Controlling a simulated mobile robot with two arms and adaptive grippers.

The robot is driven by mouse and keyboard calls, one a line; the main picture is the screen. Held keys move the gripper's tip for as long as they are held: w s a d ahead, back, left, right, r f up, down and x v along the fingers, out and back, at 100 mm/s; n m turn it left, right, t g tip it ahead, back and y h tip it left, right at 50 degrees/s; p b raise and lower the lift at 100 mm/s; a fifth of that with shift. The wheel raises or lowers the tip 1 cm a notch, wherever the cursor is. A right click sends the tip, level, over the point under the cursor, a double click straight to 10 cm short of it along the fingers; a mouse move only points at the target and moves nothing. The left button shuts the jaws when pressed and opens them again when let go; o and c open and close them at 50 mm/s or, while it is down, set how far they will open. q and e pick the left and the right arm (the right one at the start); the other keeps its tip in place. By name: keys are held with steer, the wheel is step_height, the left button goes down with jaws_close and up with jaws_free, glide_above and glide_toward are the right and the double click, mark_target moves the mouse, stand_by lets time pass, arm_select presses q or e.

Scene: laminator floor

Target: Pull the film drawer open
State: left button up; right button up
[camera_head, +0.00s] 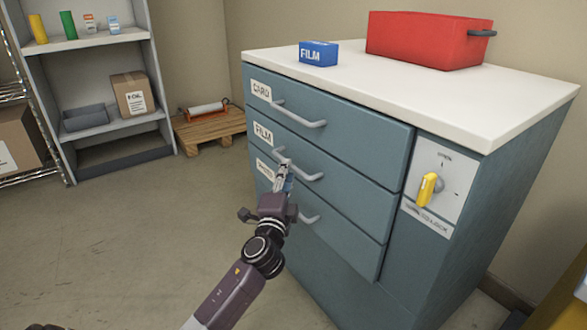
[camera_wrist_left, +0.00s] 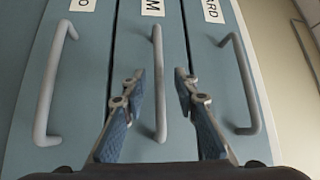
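The film drawer (camera_head: 345,172) is the middle of three drawers in the teal cabinet and is shut, with a "FILM" label (camera_head: 263,133). Its grey bar handle (camera_head: 307,175) also shows in the left wrist view (camera_wrist_left: 159,85). My left gripper (camera_head: 284,165) is in front of this handle. In the left wrist view its two fingers (camera_wrist_left: 158,90) are spread, one on either side of the handle, with gaps to it. My right gripper is not in view.
The card drawer (camera_head: 335,118) above and the lowest drawer (camera_head: 340,232) are shut. A yellow lever (camera_head: 427,190) sits on a lock panel at the cabinet's right. A blue film box (camera_head: 318,54) and a red bin (camera_head: 420,40) stand on top. Floor at left is clear.

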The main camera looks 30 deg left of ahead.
arm_select(q)
steer(key=shift+b+x, duration=0.4)
steer(key=shift+x, duration=1.85)
steer(key=shift+f, duration=0.1)
steer(key=shift+c, duration=0.3)
jaws_close()
